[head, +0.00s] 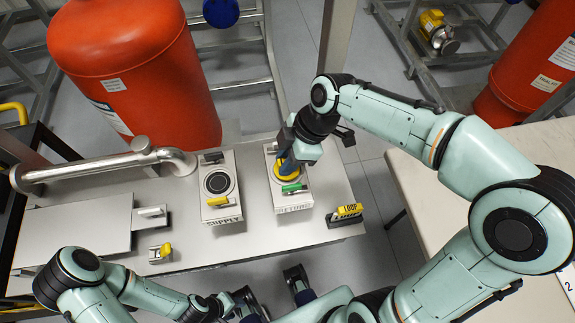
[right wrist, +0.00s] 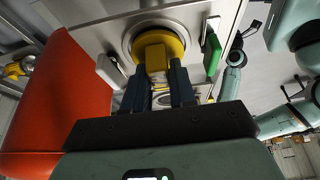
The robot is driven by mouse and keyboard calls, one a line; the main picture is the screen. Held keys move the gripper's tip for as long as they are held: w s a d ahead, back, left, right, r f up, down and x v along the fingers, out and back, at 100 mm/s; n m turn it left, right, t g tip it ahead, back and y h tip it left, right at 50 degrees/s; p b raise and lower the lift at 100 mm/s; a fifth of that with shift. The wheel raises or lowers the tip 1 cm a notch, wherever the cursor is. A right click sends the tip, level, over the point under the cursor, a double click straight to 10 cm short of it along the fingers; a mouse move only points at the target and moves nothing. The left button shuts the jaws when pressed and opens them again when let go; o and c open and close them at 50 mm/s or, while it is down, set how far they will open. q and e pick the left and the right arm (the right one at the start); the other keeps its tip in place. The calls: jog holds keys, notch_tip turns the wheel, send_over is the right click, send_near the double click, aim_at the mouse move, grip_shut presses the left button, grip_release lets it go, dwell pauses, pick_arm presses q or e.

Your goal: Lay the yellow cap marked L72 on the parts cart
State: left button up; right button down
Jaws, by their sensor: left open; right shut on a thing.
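The yellow cap (head: 284,173) is in the grip of my right gripper (head: 289,160), at the round port of the right-hand steel box. In the right wrist view the cap (right wrist: 160,50) sits between the two dark fingers (right wrist: 160,88), within or just over the port's ring; I cannot tell which. Its marking is not readable. My left gripper (head: 222,304) is low at the front, open and apart from the boxes. No surface is readably marked as the parts cart; a pale tabletop (head: 420,195) stands at the right.
The right-hand box (head: 303,199) has a green handle (head: 294,188). Beside it is a SUPPLY box (head: 219,180) with a yellow handle. A yellow LOOP sign (head: 350,210) stands on the bench's right end. A red tank (head: 135,70) and steel pipe (head: 95,168) are at left.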

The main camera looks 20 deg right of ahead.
jog(key=shift+r+p, duration=2.2)
jog(key=shift+r, duration=1.1)
pick_arm(q)
jog(key=r, duration=0.1)
jog(key=w+r, duration=0.1)
jog(key=r, duration=0.2)
jog(key=shift+w+r, duration=0.25)
jog(key=shift+r, duration=0.1)
